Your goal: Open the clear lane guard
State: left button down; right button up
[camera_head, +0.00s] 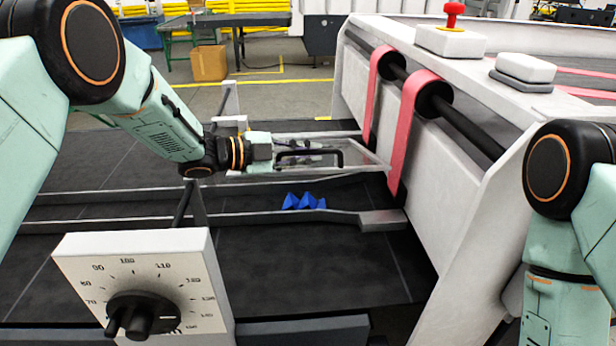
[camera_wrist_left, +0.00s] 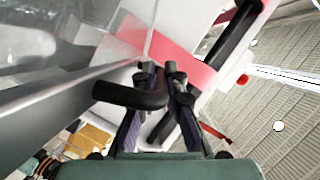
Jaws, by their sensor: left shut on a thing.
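The clear lane guard (camera_head: 362,152) is a see-through panel with pale edges, over the lane in front of the pink belts. Whether it sits flat or slightly raised is hard to tell. Its black bar handle (camera_head: 325,153) faces my left gripper (camera_head: 277,155). In the left wrist view, the gripper's two dark fingers (camera_wrist_left: 160,80) are closed around one end of the handle (camera_wrist_left: 130,95). The clear panel also shows there at upper left (camera_wrist_left: 120,50). My right arm stands at the right edge of the head view; its gripper is out of frame.
Blue folded pieces (camera_head: 303,201) lie on the dark lane below the guard. A white dial panel (camera_head: 140,265) stands at front left. Pink belts (camera_head: 415,115) run over black rollers beside the white machine wall. A red knob button (camera_head: 453,12) sits on top.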

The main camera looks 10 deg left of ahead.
pick_arm(q)
jog(key=w+a+r+n+p, duration=0.1)
jog(key=w+r+p, duration=0.4)
jog(key=r, duration=0.4)
jog(key=shift+w+a+r, duration=0.2)
jog(key=shift+w+r, duration=0.2)
jog(key=shift+w, duration=0.3)
jog(key=c, duration=1.4)
grip_release()
jog(key=shift+w+f, duration=0.1)
jog(key=shift+f, duration=0.05)
